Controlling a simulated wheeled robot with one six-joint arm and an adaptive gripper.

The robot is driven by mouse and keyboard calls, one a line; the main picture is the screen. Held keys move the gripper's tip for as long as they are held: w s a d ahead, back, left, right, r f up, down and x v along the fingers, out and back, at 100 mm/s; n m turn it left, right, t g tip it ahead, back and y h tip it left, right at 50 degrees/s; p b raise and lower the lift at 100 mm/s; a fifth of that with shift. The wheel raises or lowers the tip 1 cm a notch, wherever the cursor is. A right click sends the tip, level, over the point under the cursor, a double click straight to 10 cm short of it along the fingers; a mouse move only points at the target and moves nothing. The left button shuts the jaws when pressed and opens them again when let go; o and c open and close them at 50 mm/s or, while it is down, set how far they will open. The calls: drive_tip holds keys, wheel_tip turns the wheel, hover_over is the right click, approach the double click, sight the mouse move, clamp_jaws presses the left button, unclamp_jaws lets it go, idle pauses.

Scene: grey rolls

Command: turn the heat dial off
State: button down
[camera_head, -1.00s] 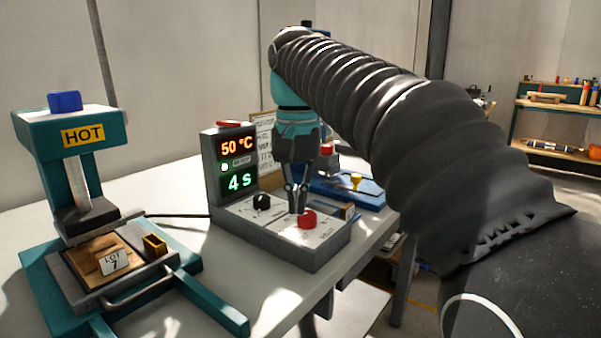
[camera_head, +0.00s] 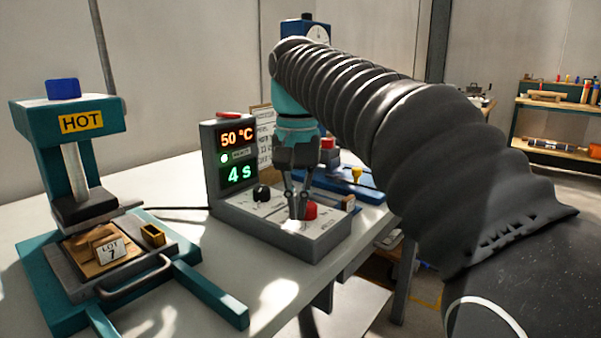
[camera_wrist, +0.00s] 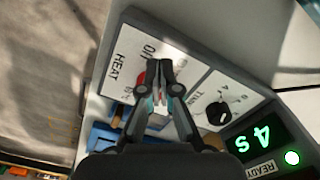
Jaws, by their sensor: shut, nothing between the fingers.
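The red heat dial (camera_head: 310,211) sits at the right end of the grey control box's (camera_head: 318,245) sloping top. In the wrist view the dial (camera_wrist: 141,78) is mostly hidden behind my fingers, beside the HEAT label, so its pointer cannot be read. My gripper (camera_head: 297,215) points down with its fingers closed and empty, just left of the dial in the head view. In the wrist view its closed fingertips (camera_wrist: 159,66) overlap the dial's edge; I cannot tell whether they touch it. The display (camera_head: 238,155) reads 50 °C and 4 s with a green light.
A black time dial (camera_head: 261,193) sits left of my gripper on the same panel. A teal press marked HOT (camera_head: 68,118) stands at the left with a LOT 7 card (camera_head: 110,249). A blue item (camera_head: 345,182) lies behind the box. Bare table (camera_head: 180,180) lies between press and box.

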drive_tip(key=shift+s+d+r+p, duration=0.1)
drive_tip(key=shift+d+r+p, duration=0.1)
drive_tip(key=shift+d+p, duration=0.4)
drive_tip(key=shift+d+f+p, duration=0.1)
drive_tip(key=shift+d+p, duration=0.65)
drive_tip(key=shift+p, duration=0.3)
idle(0.3)
drive_tip(key=shift+s+d, duration=0.1)
drive_tip(key=shift+s, duration=0.05)
drive_tip(key=shift+s, duration=0.2)
wheel_tip(320, 180, up, 6)
idle(0.7)
drive_tip(key=shift+w+a+f+b, duration=0.15)
drive_tip(key=shift+a+f+b, duration=0.35)
drive_tip(key=shift+f, duration=0.5)
drive_tip(key=shift+w+a+f+b, duration=0.15)
drive_tip(key=shift+a+f+b, duration=0.4)
drive_tip(key=shift+f, duration=0.5)
drive_tip(key=shift+w+a+f+b, duration=0.15)
drive_tip(key=shift+a+f+b, duration=0.2)
drive_tip(key=shift+f+b, duration=0.45)
drive_tip(key=shift+f, duration=0.2)
